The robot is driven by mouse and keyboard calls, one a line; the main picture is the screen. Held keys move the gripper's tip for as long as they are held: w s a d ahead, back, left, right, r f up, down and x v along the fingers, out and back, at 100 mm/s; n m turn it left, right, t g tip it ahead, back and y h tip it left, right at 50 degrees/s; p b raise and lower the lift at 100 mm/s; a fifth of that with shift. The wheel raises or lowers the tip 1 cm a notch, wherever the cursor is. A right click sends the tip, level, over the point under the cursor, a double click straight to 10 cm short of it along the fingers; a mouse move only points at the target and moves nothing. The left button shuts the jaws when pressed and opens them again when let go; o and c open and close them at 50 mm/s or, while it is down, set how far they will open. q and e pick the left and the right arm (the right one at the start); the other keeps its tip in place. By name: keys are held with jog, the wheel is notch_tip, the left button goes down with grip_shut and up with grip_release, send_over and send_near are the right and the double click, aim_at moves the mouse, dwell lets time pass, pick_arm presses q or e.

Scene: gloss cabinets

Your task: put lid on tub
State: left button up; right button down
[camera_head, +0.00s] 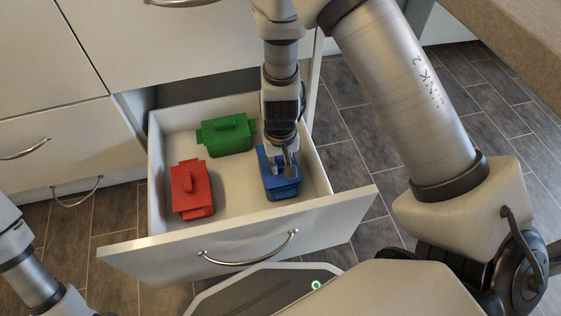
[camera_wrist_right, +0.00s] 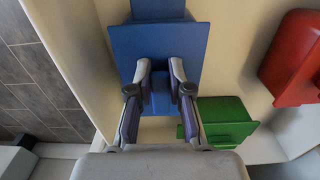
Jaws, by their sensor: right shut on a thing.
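My right gripper (camera_head: 281,162) reaches down into the open drawer from above. It is shut on the handle of a blue lid (camera_wrist_right: 190,45), with the blue handle (camera_wrist_right: 160,92) between its fingers. The blue tub (camera_head: 283,191) stands at the right side of the drawer, under the gripper. The lid is at the tub, but the gripper hides much of it, and I cannot tell whether it sits flush. Part of my left arm shows at the lower left of the head view; its gripper is out of view.
The open drawer (camera_head: 157,190) also holds a red lidded tub (camera_head: 190,190) at the front left and a green one (camera_head: 226,134) at the back. The drawer's front panel (camera_head: 330,221) has a metal handle. Bare drawer floor lies between the tubs. A beige counter (camera_head: 520,30) is at the upper right.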

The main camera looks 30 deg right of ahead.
jog(key=shift+f+b, duration=0.65)
dwell(0.5)
jog(key=c, duration=1)
grip_release()
jog(key=shift+r, duration=0.1)
notch_tip(320, 180, up, 12)
